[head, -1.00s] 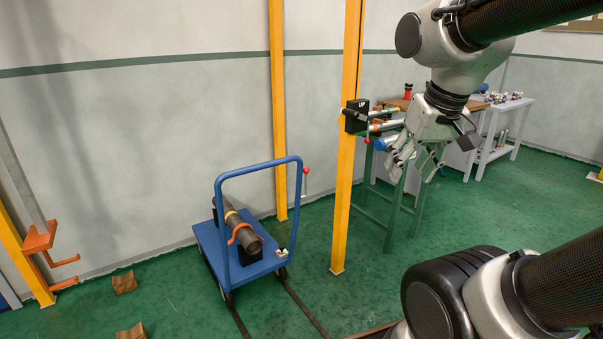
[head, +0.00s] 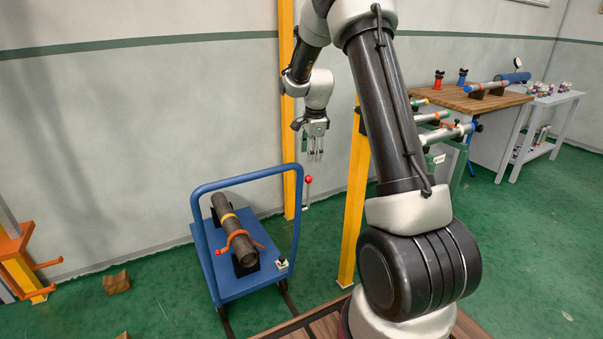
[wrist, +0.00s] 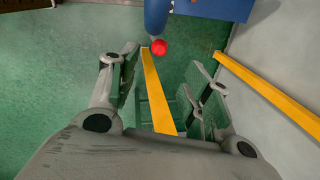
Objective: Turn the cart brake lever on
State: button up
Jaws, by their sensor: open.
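The blue cart (head: 236,296) stands on the floor with its push handle (head: 243,178) upright. My gripper (head: 315,157) points down, above and slightly right of the knob in the head view. It is open and empty. In the wrist view the red knob (wrist: 159,47) lies beside the blue handle (wrist: 157,15), just beyond the gap between my open fingers (wrist: 160,72).
A dark pipe (head: 236,230) lies on the cart. Yellow posts (head: 355,205) stand right of and behind the cart, close to the lever. A wooden bench (head: 465,98) and a grey table (head: 540,125) stand at the right. Green floor at right is clear.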

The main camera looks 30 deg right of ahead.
aim_at(309, 177)
jog(key=f, duration=0.4)
jog(key=w+f, duration=0.1)
jog(key=f, duration=0.2)
jog(key=w+f, duration=0.1)
jog(key=f, duration=0.3)
jog(key=shift+w+d+f, duration=0.1)
jog(key=shift+d+f, duration=0.05)
jog(key=shift+f, duration=0.15)
grip_shut()
